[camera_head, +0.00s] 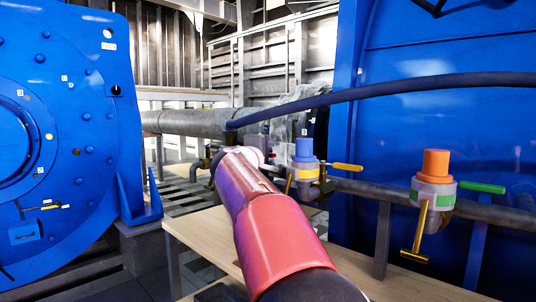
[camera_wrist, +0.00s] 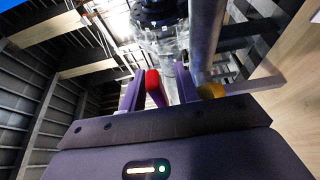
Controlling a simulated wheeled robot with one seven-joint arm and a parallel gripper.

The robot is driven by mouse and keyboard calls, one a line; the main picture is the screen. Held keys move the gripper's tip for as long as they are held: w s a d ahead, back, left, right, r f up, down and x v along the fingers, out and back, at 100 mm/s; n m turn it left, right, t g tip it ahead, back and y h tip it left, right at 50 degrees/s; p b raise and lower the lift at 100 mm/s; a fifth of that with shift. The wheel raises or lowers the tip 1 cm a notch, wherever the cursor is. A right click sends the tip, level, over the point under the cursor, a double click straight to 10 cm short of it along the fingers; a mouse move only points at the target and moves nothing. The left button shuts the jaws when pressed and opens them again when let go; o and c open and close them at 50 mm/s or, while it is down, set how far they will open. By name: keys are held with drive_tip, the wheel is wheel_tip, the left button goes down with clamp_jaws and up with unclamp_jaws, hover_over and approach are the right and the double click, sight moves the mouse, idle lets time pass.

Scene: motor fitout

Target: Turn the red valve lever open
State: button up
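The red valve lever (camera_wrist: 154,88) shows in the wrist view between the two purple fingers of my gripper (camera_wrist: 159,92). The fingers stand apart, one on each side of the lever. A gap shows on the lever's right side, and the left finger is close to it. I cannot tell whether either finger touches it.
A valve with a blue cap (camera_head: 304,148) and one with an orange cap (camera_head: 436,163) stand on a pipe right of my arm. A blue hose (camera_head: 400,88) crosses above. Large blue machines (camera_head: 60,110) flank the space. A wooden tabletop (camera_head: 205,240) lies below.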

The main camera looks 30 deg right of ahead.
clamp_jaws()
drive_tip(key=shift+w+d+n+t+y, duration=0.15)
drive_tip(key=shift+n+t+y, duration=0.4)
drive_tip(key=shift+y, duration=0.1)
drive_tip(key=shift+w+d+n+t+y, duration=0.15)
drive_tip(key=shift+w+n+t+y, duration=0.05)
drive_tip(key=shift+n+t+y, duration=0.35)
drive_tip(key=shift+w+d+n+t+y, duration=0.15)
drive_tip(key=shift+n+t+y, duration=0.35)
drive_tip(key=shift+y, duration=0.2)
drive_tip(key=shift+o, duration=0.3)
unclamp_jaws()
drive_tip(key=shift+r, duration=0.1)
